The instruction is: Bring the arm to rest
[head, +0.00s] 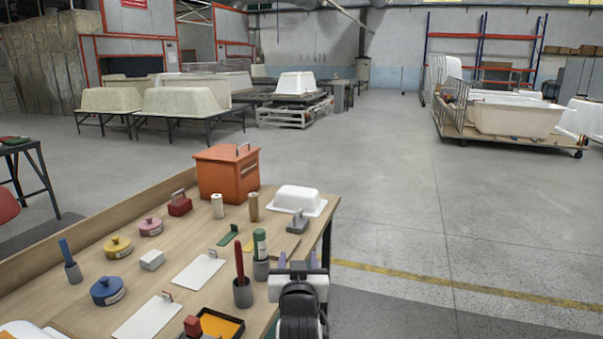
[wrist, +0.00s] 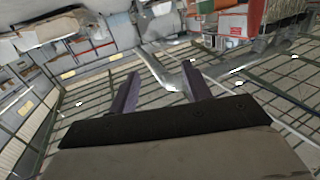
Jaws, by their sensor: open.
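My gripper (head: 299,262) is at the right edge of the wooden worktable (head: 215,258) in the head view, with its two purple-grey fingers pointing up and away from me. In the wrist view my gripper (wrist: 158,92) shows two fingers spread apart with nothing between them. Behind the fingers that view shows the ceiling, beams and lamps of the hall, tilted. In the head view the arm hides part of the table's right edge.
The table holds an orange box (head: 227,173), a white tub model (head: 298,201), a grey cup with a red stick (head: 242,292), a blue lidded pot (head: 108,291) and a black-rimmed tray (head: 220,324). Open floor (head: 430,240) lies to the right. Bathtub shells stand far off.

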